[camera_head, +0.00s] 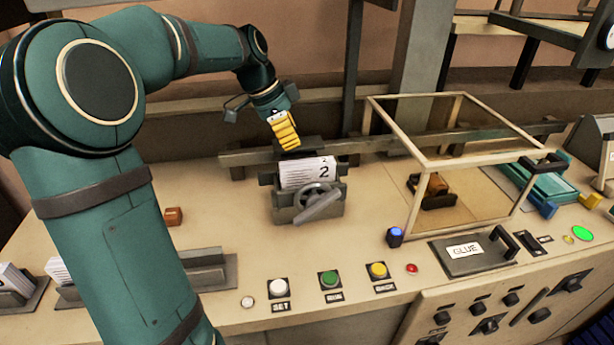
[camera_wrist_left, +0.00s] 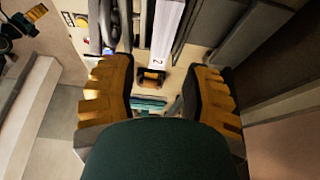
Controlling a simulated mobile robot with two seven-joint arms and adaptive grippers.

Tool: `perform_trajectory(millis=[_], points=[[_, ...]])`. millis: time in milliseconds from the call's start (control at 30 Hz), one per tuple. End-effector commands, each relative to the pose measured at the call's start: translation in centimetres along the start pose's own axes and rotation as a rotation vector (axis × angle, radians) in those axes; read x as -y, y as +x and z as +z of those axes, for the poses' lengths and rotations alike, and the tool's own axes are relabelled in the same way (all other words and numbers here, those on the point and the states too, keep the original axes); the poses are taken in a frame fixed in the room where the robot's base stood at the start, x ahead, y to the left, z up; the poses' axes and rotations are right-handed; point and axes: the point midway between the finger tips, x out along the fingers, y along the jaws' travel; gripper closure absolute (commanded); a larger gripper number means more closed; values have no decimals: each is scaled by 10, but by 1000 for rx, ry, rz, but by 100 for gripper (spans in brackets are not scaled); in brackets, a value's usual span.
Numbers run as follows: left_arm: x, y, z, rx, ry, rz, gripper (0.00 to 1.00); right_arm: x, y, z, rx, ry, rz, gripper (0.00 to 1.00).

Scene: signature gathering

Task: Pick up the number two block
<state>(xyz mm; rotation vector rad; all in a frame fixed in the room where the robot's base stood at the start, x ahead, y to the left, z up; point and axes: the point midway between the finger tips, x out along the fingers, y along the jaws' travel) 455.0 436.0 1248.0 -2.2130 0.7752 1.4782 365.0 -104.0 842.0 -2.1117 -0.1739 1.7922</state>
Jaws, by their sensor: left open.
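The number two block (camera_head: 308,173) is a white, page-like block marked "2". It sits in a grey vise-like holder (camera_head: 290,212) with a hand wheel on its front. My left gripper (camera_head: 284,131), with yellow fingers, hangs just above and behind the block, apart from it. In the left wrist view the gripper (camera_wrist_left: 160,88) is open, with a finger at each side and nothing held between them. The white block (camera_wrist_left: 166,30) shows there beyond the fingertips, near the top middle. My right gripper is not in view.
A glass case (camera_head: 470,140) with a wood-coloured frame stands right of the holder. Set, run and other buttons (camera_head: 330,280) line the front. A glue lid (camera_head: 466,252) lies at right. More white blocks (camera_head: 14,284) stand in grey racks at far left.

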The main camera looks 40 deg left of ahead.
Motion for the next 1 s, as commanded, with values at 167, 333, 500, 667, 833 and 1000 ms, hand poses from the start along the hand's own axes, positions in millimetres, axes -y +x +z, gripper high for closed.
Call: perform_trajectory(millis=[167,333,500,667,833,1000], points=[[-1,37,1,1,0,5,52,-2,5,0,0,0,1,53],[0,56,0,0,0,2,52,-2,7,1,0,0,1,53],[1,66,-1,0,0,2,52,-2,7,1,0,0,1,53],[2,88,-4,2,0,5,52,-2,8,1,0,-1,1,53],[3,108,-5,0,1,2,52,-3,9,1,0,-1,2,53],[3,113,-5,0,1,0,52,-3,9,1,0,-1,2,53]])
